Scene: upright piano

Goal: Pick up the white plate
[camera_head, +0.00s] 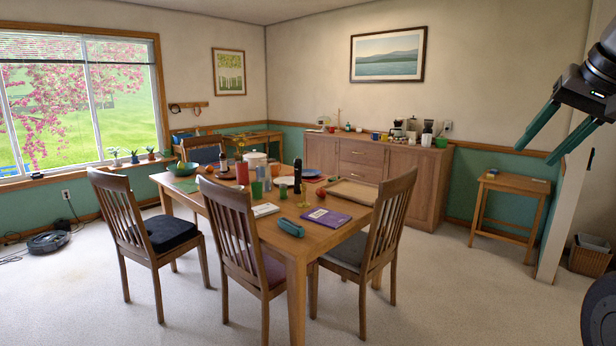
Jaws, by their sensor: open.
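My gripper (537,155) hangs at the upper right, its two teal fingers spread apart and pointing down and left. Nothing is between them, and it is well apart from the dining table. On the wooden dining table (322,238), a low round white thing (285,181) lies near the middle, partly behind a black bottle (297,176). It may be the white plate. A taller white round thing (256,159) stands at the far side of the table. Both are too small to tell for certain.
Wooden chairs stand around the table, their tall backs rising above its near edge. A purple book (326,217), teal case (291,227) and wooden tray (352,192) lie on top. A sideboard (357,160) lines the back wall. Open carpet (450,290) lies at the right.

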